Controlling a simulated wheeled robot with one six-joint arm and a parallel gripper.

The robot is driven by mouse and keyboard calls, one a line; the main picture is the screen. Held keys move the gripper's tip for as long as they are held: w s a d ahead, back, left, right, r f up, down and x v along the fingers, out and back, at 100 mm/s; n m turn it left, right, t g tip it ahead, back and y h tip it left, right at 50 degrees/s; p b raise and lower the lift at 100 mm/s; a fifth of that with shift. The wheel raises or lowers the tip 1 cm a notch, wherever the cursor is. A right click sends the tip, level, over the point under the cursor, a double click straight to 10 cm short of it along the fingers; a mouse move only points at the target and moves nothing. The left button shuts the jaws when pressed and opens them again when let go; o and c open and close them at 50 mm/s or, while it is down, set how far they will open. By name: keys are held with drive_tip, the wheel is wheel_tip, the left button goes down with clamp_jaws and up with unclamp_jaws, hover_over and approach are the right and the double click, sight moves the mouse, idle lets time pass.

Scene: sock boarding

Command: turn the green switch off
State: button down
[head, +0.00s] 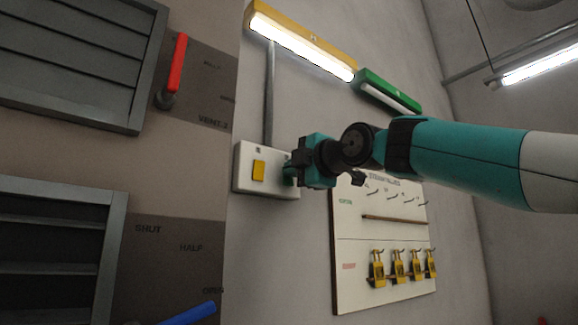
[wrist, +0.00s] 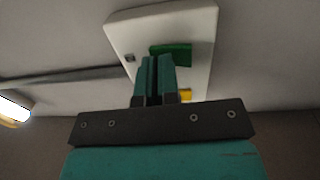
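A white switch box (head: 246,182) is on the wall in the head view. Its yellow switch (head: 259,170) is on the left. The green switch is on the right, largely hidden behind my gripper (head: 291,174). In the wrist view the green switch (wrist: 175,49) shows on the white box (wrist: 200,22), just beyond the tips of my gripper (wrist: 158,60). The teal fingers are together with only a thin dark line between them, and hold nothing. Whether the tips touch the switch I cannot tell. The yellow switch (wrist: 186,95) is partly hidden beside the fingers.
A yellow-housed lamp (head: 300,40) glows brightly above; the green-housed lamp (head: 388,90) beside it looks much dimmer. A conduit (head: 270,95) rises from the box. A board with yellow padlocks (head: 377,268) hangs right. Louvred vents with a red lever (head: 178,62) and blue lever (head: 188,313) are left.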

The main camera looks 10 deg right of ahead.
drive_tip(key=r+b+v, duration=0.2)
drive_tip(key=b+v, duration=0.3)
drive_tip(key=v, duration=0.9)
drive_tip(key=shift+r, duration=0.35)
wheel_tip(320, 180, down, 29)
drive_tip(key=s+a+m+g+h+b, duration=0.1)
drive_tip(key=a+m+g+h, duration=0.15)
drive_tip(key=m+g, duration=0.55)
drive_tip(key=s+d+f+m+g+h, duration=0.1)
drive_tip(key=s+f+m+g, duration=0.3)
drive_tip(key=s+f, duration=0.6)
drive_tip(key=s+d+f+m+g+h+b, duration=0.1)
drive_tip(key=s+f+m+g, duration=0.3)
drive_tip(key=s+f, duration=0.7)
wheel_tip(320, 180, down, 6)
drive_tip(key=shift+s+d+f+m+h, duration=0.1)
drive_tip(key=shift+s+d+m+h, duration=0.15)
drive_tip(key=shift+d+m+h, duration=0.25)
